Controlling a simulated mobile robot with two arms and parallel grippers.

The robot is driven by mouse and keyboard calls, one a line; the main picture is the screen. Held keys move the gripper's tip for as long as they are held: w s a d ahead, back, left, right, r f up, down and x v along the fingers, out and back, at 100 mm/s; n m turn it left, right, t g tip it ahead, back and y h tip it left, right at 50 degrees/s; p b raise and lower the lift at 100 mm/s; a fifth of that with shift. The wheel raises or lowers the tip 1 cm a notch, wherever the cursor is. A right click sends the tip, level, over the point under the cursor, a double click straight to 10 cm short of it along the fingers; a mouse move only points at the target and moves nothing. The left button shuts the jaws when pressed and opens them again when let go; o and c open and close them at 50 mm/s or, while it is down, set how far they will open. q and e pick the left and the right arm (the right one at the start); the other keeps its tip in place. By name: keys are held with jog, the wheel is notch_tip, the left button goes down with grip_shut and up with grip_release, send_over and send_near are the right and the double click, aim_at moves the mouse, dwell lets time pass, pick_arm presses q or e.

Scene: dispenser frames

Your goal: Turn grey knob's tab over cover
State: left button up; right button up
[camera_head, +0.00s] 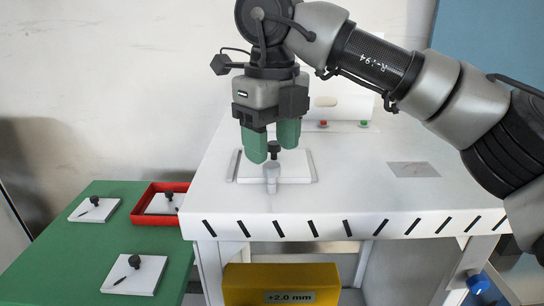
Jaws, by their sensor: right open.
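A white flat cover (298,168) lies on the white table between two thin side rails. A black knob (274,147) stands up from it. The small grey knob (271,180) is at the cover's front edge; which way its tab points is too small to tell. My right gripper (272,153), with green fingers, comes from above and is open. Its fingers appear on either side of the black knob, behind the grey knob in the picture. I cannot tell whether they touch the black knob. My left gripper is not in view.
A green table (75,260) at left holds white plates with black knobs, one in a red tray (139,207). A white box with red and green buttons (343,110) stands behind. A grey patch (413,169) lies at right. A yellow block (250,283) is below the table's front edge.

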aim_at(271, 165)
notch_tip(271, 165, up, 8)
jog(key=p, duration=0.1)
jog(key=shift+f, duration=0.15)
